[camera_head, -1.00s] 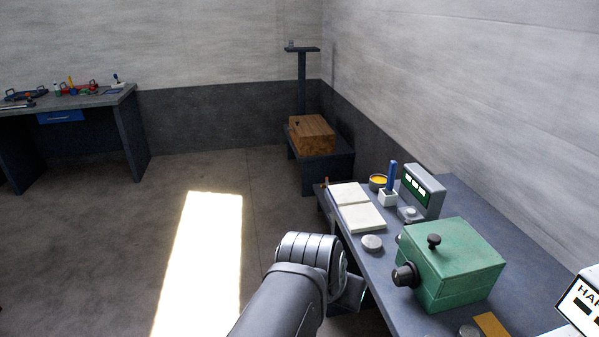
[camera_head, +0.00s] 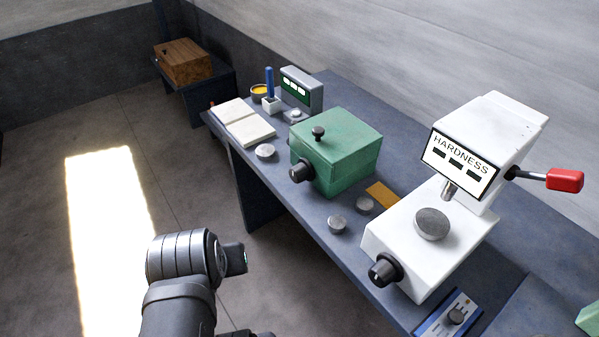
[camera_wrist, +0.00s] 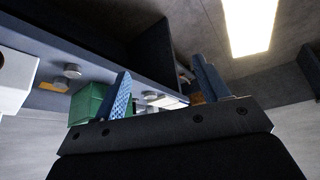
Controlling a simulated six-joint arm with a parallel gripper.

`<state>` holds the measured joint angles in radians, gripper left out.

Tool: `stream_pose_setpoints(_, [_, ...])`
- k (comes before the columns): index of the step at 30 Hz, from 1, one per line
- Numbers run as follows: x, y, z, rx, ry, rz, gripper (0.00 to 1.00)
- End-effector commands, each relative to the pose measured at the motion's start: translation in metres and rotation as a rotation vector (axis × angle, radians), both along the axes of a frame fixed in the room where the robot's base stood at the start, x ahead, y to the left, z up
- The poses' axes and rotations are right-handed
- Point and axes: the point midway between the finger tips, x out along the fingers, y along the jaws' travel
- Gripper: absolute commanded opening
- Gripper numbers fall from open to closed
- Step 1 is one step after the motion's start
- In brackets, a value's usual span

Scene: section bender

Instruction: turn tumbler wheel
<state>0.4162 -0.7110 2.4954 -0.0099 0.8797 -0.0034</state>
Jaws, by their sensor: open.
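I see no part that is clearly a tumbler wheel. A green box (camera_head: 342,150) on the bench has a black knob (camera_head: 318,132) on top and a dark round knob (camera_head: 301,171) on its front left side; I cannot tell whether either is the wheel. In the wrist view, which is upside down, the green box (camera_wrist: 88,103) shows behind my gripper (camera_wrist: 162,75). Its two blue fingers stand apart with nothing between them. In the head view my arm is low and left of the bench, its fingers not distinct. The gripper is clear of the bench things.
A white hardness tester (camera_head: 420,236) with a red-ended lever (camera_head: 564,180) stands right of the green box. An open book (camera_head: 243,122), a grey display unit (camera_head: 302,90) and small metal discs (camera_head: 337,224) lie on the bench (camera_head: 290,209). The floor left of it is clear.

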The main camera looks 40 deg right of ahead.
Motion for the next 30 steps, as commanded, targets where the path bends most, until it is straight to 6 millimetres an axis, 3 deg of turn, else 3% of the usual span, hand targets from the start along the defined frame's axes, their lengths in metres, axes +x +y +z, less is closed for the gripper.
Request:
stream_pose_setpoints(5, [0.008, -0.020, 0.009, -0.116, 0.096, 0.134, 0.68])
stream_pose_setpoints(17, [0.055, -0.120, 0.038, -0.539, 0.637, 0.846, 0.68])
stream_pose_setpoints(24, [0.088, -0.154, 0.027, -0.597, 0.970, 1.214, 0.68])
stream_pose_setpoints(30, [0.118, -0.164, 0.007, -0.582, 1.233, 1.444, 0.68])
